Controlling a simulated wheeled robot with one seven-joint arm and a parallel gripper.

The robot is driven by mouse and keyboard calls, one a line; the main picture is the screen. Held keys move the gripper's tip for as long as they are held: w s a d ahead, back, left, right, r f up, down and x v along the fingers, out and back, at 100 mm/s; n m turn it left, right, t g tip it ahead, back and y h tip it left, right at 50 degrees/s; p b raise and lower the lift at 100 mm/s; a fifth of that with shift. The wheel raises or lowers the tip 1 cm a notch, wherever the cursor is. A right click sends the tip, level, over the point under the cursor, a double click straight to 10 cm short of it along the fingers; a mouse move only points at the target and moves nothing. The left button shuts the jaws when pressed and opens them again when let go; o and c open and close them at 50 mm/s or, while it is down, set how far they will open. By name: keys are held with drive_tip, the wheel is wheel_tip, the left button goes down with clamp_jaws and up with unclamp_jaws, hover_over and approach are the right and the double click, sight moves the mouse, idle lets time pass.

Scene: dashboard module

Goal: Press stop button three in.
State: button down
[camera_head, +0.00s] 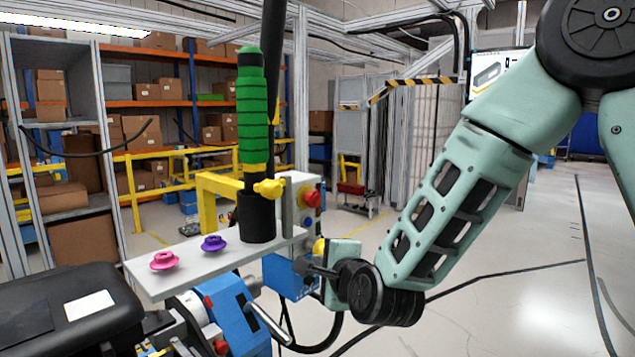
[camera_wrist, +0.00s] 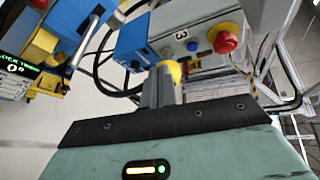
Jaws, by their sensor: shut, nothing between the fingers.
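The red stop button (camera_wrist: 226,38) sits on a light grey panel marked "3" (camera_wrist: 181,34) in the wrist view. A small blue button (camera_wrist: 193,46) is beside it. In the head view, a red button (camera_head: 312,198) shows on the upright grey panel behind the green-banded column. My gripper (camera_head: 312,268) is below that panel and to the right of the white shelf. In the wrist view, my gripper (camera_wrist: 168,72) is shut and empty, with its fingers pointing toward the panel. A gap in the picture separates the fingertips from the red button.
A blue box (camera_head: 290,277) hangs under the panel. Dark cables run below. Open floor lies to the right.

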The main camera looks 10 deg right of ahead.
sight(315, 199)
drive_tip(key=w+d+r+m+t+h+p, duration=0.3)
drive_tip(key=d+r+m+h, duration=0.3)
drive_tip(key=d+r+m, duration=0.2)
drive_tip(key=shift+w+d+m+t, duration=0.45)
drive_tip(key=shift+d+m, duration=0.3)
drive_tip(key=shift+m, duration=0.25)
drive_tip(key=shift+w, duration=0.1)
drive_tip(key=w+a, duration=0.5)
drive_tip(key=w, duration=0.2)
drive_tip(key=shift+p, duration=0.35)
drive_tip(key=shift+a, duration=0.15)
drive_tip(key=shift+w+a+f+b, duration=0.1)
drive_tip(key=shift+w+f+b, duration=0.05)
drive_tip(key=shift+b, duration=0.15)
idle(0.4)
drive_tip(key=shift+w+a, duration=0.15)
drive_tip(key=shift+w, duration=0.05)
